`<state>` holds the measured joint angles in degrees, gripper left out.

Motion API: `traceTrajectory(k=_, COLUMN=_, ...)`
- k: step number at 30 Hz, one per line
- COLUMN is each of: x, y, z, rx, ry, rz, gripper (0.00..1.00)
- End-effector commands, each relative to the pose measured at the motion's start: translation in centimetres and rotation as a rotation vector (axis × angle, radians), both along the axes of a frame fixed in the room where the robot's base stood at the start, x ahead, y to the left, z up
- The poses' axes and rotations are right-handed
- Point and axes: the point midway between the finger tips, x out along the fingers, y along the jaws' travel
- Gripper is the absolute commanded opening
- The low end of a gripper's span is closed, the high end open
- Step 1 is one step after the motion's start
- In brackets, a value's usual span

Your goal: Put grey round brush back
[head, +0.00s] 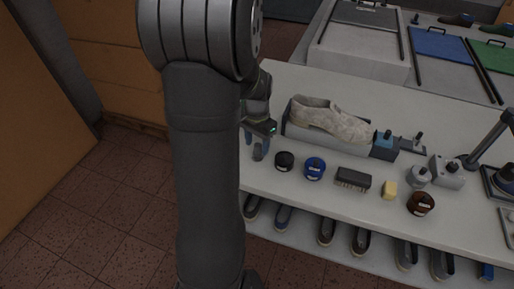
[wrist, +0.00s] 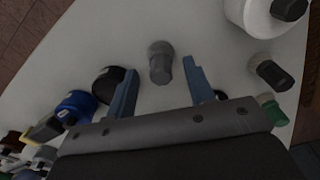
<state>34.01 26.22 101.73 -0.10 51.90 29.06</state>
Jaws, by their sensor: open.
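A grey round piece (wrist: 160,62) with a narrower end stands on the white table between and just beyond my fingertips in the wrist view; it looks like the grey round brush. My gripper (wrist: 160,85) is open, one finger on each side, with nothing held. In the head view my gripper (head: 254,142) is low over the table's left part, left of the black tin (head: 284,161), partly behind my arm. A light grey round piece with a dark knob (head: 420,176) stands farther right. I cannot tell where the brush's place is.
A blue tin (head: 315,168), a dark brush (head: 353,179), a yellow block (head: 389,190) and a brown tin (head: 421,203) line the front. A pale shoe (head: 330,120) lies behind. In the wrist view a white container (wrist: 250,16) and a dark-capped piece (wrist: 270,72) stand right.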

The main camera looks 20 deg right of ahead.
Motion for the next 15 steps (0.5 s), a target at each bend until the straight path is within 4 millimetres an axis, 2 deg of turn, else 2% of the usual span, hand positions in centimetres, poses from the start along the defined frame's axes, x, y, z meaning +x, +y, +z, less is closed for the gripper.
traceTrajectory(k=1, x=0.1, y=-0.1, z=1.3, rx=-0.004, ry=-0.005, rz=0.000, gripper=0.49)
traceTrajectory(k=6, x=0.1, y=0.0, z=5.1, rx=-0.004, ry=-0.005, rz=0.000, gripper=0.49)
traceTrajectory(k=10, x=0.0, y=0.0, z=7.3, rx=-0.003, ry=-0.004, rz=0.000, gripper=0.49)
traceTrajectory(k=15, x=0.0, y=0.0, z=9.0, rx=-0.001, ry=-0.002, rz=0.000, gripper=0.49)
